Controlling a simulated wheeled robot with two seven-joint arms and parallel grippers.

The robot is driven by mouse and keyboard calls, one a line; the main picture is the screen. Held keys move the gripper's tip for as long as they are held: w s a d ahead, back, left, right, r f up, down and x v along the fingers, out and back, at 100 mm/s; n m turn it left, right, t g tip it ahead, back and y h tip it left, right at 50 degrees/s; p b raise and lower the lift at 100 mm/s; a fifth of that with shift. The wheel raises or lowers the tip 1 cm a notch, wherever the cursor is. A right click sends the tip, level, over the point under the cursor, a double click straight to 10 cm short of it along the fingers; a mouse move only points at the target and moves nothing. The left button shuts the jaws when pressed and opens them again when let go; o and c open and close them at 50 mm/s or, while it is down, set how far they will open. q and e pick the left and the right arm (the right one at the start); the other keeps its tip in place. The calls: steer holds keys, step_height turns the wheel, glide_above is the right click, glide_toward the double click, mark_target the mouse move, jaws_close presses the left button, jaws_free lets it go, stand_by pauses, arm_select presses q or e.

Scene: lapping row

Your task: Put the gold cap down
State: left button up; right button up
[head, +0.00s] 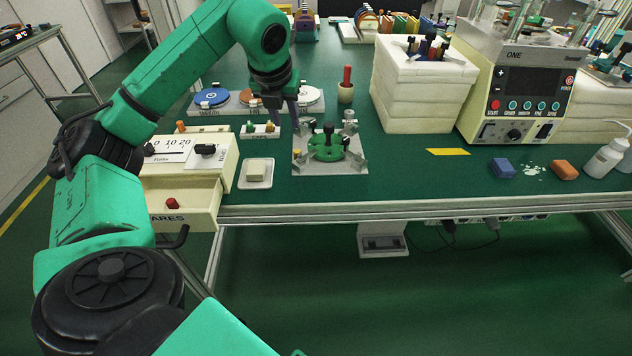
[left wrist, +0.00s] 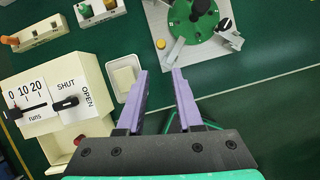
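My left gripper (head: 286,116) hangs over the bench behind the green round fixture (head: 328,146). In the left wrist view its two purple fingers (left wrist: 160,72) stand apart with nothing between them. A small gold-yellow round piece, which may be the gold cap (left wrist: 161,43), sits on the metal base plate (left wrist: 218,52) beside the green fixture, clear of the fingertips. It also shows at the plate's left edge in the head view (head: 297,157). A white rack (head: 260,131) holds small green and yellowish pieces; I cannot tell if one is a gold cap. My right gripper is not in view.
A cream box (head: 186,190) with a dial, a SHUT/OPEN knob and a drawer stands left. A white dish (head: 256,174) holds a pale block. Labelled discs (head: 211,98) lie behind. White stacked blocks (head: 420,90) and a control machine (head: 520,90) stand right.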

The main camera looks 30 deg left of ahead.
arm_select(q)
glide_above(297, 151)
steer(key=s+d, duration=0.1)
steer(key=s, duration=0.1)
step_height(297, 151, down, 8)
steer(key=shift+s+f, duration=0.1)
steer(key=shift+f, duration=0.45)
steer(key=x, duration=0.4)
steer(key=shift+f, duration=0.35)
steer(key=shift+w+a+f, duration=0.1)
steer(key=shift+w+f, duration=0.25)
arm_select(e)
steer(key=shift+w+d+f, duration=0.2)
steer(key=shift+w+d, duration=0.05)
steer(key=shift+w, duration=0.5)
arm_select(q)
jaws_close()
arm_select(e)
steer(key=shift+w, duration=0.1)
